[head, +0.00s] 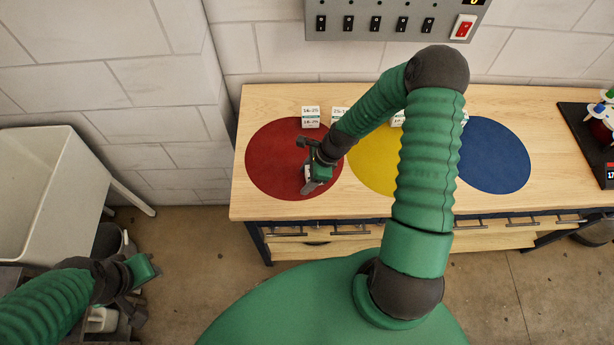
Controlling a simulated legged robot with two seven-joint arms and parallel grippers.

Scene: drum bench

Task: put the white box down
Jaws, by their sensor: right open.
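My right gripper (311,183) points down over the red disc (270,155) on the wooden table, and its jaws are open. A small patch of white (307,172) shows at its fingers; this may be the white box, mostly hidden by the gripper. I cannot tell whether it touches the disc. Another white box with printed labels (311,116) stands at the disc's far edge. My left gripper (145,287) is at the lower left, away from the table, and I cannot make out its jaws.
A yellow disc (370,173) and a blue disc (492,155) lie to the right, the yellow partly behind my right arm. Other white boxes (340,112) stand along the back. A black mat (575,120) with apparatus is at the right end. A white sink (45,195) stands at the left.

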